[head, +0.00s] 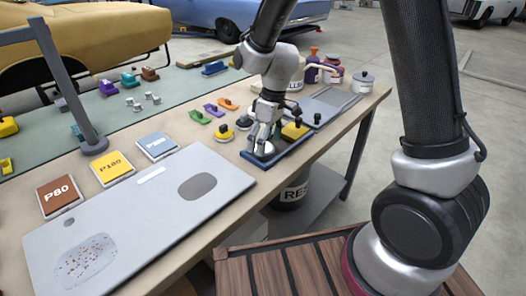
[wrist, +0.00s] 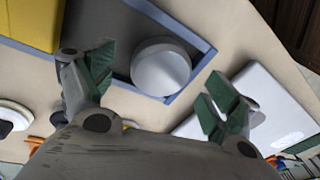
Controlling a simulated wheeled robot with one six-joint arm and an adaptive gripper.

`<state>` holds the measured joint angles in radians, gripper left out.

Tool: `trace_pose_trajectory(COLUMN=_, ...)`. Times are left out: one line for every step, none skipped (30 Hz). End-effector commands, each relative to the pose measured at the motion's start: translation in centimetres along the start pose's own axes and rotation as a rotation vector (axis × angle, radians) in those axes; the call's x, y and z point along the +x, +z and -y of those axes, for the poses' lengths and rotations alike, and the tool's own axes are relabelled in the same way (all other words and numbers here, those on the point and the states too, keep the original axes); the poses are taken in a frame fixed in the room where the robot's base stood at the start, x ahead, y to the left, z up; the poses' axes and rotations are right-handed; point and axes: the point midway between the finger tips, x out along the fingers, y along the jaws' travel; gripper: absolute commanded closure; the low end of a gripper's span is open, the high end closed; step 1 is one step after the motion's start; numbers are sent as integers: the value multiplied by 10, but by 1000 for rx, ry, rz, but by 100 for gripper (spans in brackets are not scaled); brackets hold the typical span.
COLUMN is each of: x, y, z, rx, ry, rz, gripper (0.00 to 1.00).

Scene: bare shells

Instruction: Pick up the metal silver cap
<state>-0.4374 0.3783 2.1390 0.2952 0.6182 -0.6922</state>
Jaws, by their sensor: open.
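The silver cap (wrist: 162,66) is a round, pale metal disc. It lies in the corner of a blue-rimmed tray (wrist: 172,22), and it also shows below the fingers in the head view (head: 264,150). My gripper (wrist: 157,76) is open, with one green-padded finger on each side of the cap in the wrist view. In the head view my gripper (head: 262,140) points down just over the cap and partly hides it. I cannot tell whether the fingers touch the cap.
A yellow block (head: 294,131) sits in the same tray. A yellow-based knob (head: 224,133) stands left of it. A grey panel (head: 140,215) fills the bench front, with sanding sheets marked P80 (head: 60,194), P180 (head: 113,168) behind it.

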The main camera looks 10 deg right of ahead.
Motion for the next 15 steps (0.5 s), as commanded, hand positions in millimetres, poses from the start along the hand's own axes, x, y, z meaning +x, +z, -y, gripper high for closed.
trace_pose_trajectory(x=6, y=0, z=0, rx=0, ry=-2, rz=2, gripper=12)
trace_pose_trajectory(x=9, y=0, z=0, rx=-1, ry=-1, rz=2, gripper=12)
trace_pose_trajectory(x=11, y=0, z=0, rx=-1, ry=0, rz=1, gripper=12)
trace_pose_trajectory(x=12, y=0, z=0, rx=-1, ry=0, rz=1, gripper=12)
trace_pose_trajectory(x=12, y=0, z=0, rx=-1, ry=0, rz=0, gripper=12)
trace_pose_trajectory(x=13, y=0, z=0, rx=-1, ry=0, rz=0, gripper=12)
trace_pose_trajectory(x=12, y=0, z=0, rx=-1, ry=0, rz=0, gripper=12)
trace_pose_trajectory(x=12, y=0, z=0, rx=-1, ry=0, rz=0, gripper=12)
trace_pose_trajectory(x=12, y=0, z=0, rx=0, ry=0, rz=0, gripper=12)
trace_pose_trajectory(x=12, y=0, z=0, rx=0, ry=0, rz=0, gripper=12)
trace_pose_trajectory(x=12, y=0, z=0, rx=0, ry=0, rz=0, gripper=17)
trace_pose_trajectory(x=12, y=0, z=0, rx=0, ry=0, rz=0, gripper=24)
trace_pose_trajectory(x=12, y=0, z=0, rx=0, ry=0, rz=0, gripper=30)
trace_pose_trajectory(x=12, y=0, z=0, rx=0, ry=0, rz=0, gripper=35)
trace_pose_trajectory(x=12, y=0, z=0, rx=0, ry=0, rz=0, gripper=43)
